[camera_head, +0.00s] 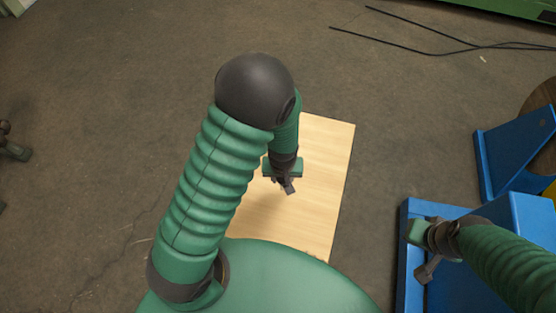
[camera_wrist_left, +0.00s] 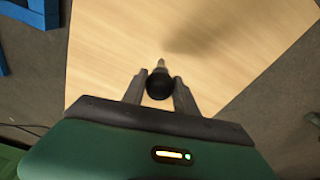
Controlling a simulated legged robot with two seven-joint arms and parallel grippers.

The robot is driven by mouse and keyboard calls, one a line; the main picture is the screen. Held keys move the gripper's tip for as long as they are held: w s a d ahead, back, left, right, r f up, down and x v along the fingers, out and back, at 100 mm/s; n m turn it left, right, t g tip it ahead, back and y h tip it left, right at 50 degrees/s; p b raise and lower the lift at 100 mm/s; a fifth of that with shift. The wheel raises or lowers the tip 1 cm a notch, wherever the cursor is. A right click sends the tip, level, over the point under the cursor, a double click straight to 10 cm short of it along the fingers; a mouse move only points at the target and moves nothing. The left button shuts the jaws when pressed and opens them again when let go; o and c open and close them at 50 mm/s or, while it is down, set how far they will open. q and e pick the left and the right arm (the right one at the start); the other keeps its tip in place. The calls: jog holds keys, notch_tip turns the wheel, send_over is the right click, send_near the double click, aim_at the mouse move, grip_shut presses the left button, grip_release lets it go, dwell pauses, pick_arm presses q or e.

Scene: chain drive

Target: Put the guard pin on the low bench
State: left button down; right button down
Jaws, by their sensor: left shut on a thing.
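The low bench (camera_head: 325,160) has a pale wooden top and lies below my left arm in the head view. It also fills much of the left wrist view (camera_wrist_left: 110,45). My left gripper (camera_head: 288,185) is over the bench top. In the left wrist view its two fingers are shut on the guard pin (camera_wrist_left: 159,86), which has a dark round head and a narrower grey tip pointing away over the wood. I cannot tell whether the pin touches the bench. My right gripper (camera_head: 427,268) is at the right by a blue structure; its jaw opening is unclear.
A blue metal structure (camera_head: 408,215) stands at the right under my right arm, with another blue frame (camera_head: 505,150) behind it. Black cables (camera_head: 430,38) lie on the brown floor at the top right. The visible bench top is clear.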

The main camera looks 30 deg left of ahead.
pick_arm(q)
jog(key=w+a+f, duration=0.1)
jog(key=w+a, duration=0.1)
jog(key=w+a+f+b, duration=0.1)
jog(key=w+a, duration=0.1)
jog(key=w, duration=0.1)
jog(key=w+a+f, duration=0.2)
jog(key=w+a, duration=0.1)
jog(key=shift+w+f, duration=0.1)
jog(key=shift+w, duration=0.05)
jog(key=shift+a+f, duration=0.15)
jog(key=c, duration=0.9)
grip_release()
jog(key=shift+d, duration=0.25)
jog(key=shift+c, duration=0.2)
pick_arm(e)
jog(key=shift+s+a+f, duration=0.15)
jog(key=shift+a+f, duration=0.05)
jog(key=shift+f, duration=0.35)
pick_arm(q)
jog(key=shift+a, duration=0.1)
